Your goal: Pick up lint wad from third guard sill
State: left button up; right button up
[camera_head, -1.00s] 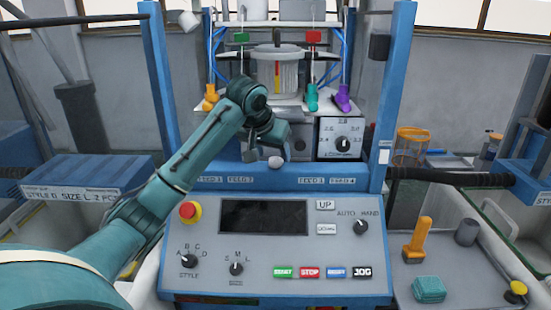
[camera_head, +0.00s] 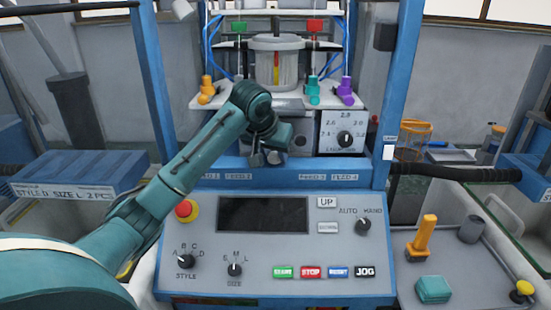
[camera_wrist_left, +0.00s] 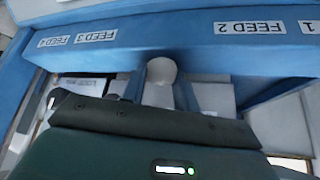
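The lint wad (camera_wrist_left: 162,70) is a small, pale, rounded lump in the left wrist view. It is at the edge of the blue guard sill (camera_wrist_left: 165,52), between the FEED 3 and FEED 2 labels. In the head view the wad (camera_head: 275,158) shows small and pale, partly hidden by my left gripper (camera_head: 266,157), low over the blue sill (camera_head: 210,168). In the left wrist view the fingers stand apart on both sides of the wad. I cannot tell whether they touch it. My right gripper is in neither view.
Below the sill is a control panel (camera_head: 340,255) with a dark screen and a red button. Blue posts (camera_head: 395,100) stand at both sides. Behind the arm are a grey cylinder (camera_head: 277,65) and coloured feeders. A tray (camera_head: 450,265) with tools is at right.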

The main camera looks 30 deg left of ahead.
pick_arm(q)
jog(key=c, duration=0.4)
jog(key=shift+r, duration=0.15)
dwell(0.4)
